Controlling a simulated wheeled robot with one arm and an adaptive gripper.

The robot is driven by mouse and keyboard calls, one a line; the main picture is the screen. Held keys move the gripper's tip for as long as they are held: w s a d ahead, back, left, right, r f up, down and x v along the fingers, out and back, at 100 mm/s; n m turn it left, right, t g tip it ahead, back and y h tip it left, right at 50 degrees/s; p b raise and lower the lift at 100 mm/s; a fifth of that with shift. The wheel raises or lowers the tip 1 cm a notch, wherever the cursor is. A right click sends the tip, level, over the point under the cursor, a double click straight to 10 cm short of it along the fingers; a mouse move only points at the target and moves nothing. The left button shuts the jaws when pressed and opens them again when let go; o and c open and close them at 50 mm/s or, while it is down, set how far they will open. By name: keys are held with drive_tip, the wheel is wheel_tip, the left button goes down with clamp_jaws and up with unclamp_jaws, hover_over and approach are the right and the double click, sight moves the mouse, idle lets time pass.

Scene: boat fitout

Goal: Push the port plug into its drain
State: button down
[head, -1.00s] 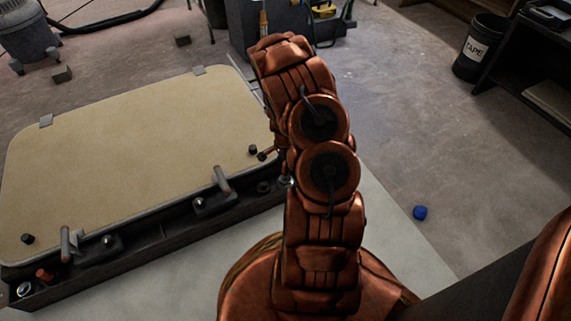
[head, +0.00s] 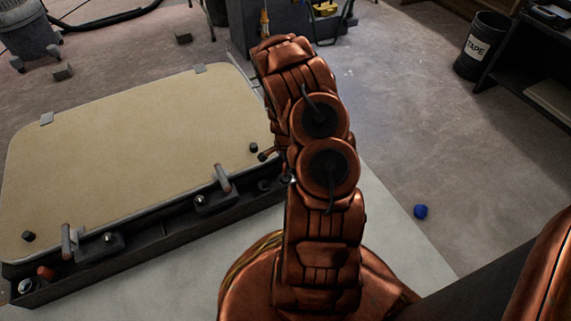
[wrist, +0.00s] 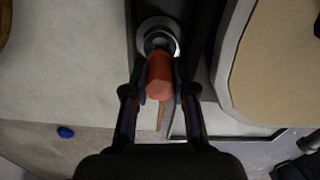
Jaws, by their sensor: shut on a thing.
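In the wrist view, my gripper (wrist: 160,92) is shut on an orange-red plug (wrist: 159,75). The plug's far end overlaps a pale metal drain ring (wrist: 147,26) with a dark centre. I cannot tell how deep the plug sits in the ring, or whether it only hangs over it. In the head view, my arm hides the gripper and the held plug. Another orange-red plug (head: 45,272) is at the left end of the dark channel (head: 155,241), beside a second metal drain ring (head: 25,286).
A tan hatch panel (head: 130,150) with upright grey latch handles (head: 222,178) lies behind the channel. A blue cap (head: 420,211) is on the right, also in the wrist view (wrist: 65,132). A black tape bin (head: 482,45) stands back right. The floor between is clear.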

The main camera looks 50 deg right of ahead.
drive_tip(key=shift+f, duration=0.6)
drive_tip(key=shift+f+b, duration=0.4)
drive_tip(key=shift+f, duration=0.7)
drive_tip(key=c, duration=0.9)
unclamp_jaws()
drive_tip(key=shift+o, duration=0.2)
drive_tip(key=shift+r, duration=0.15)
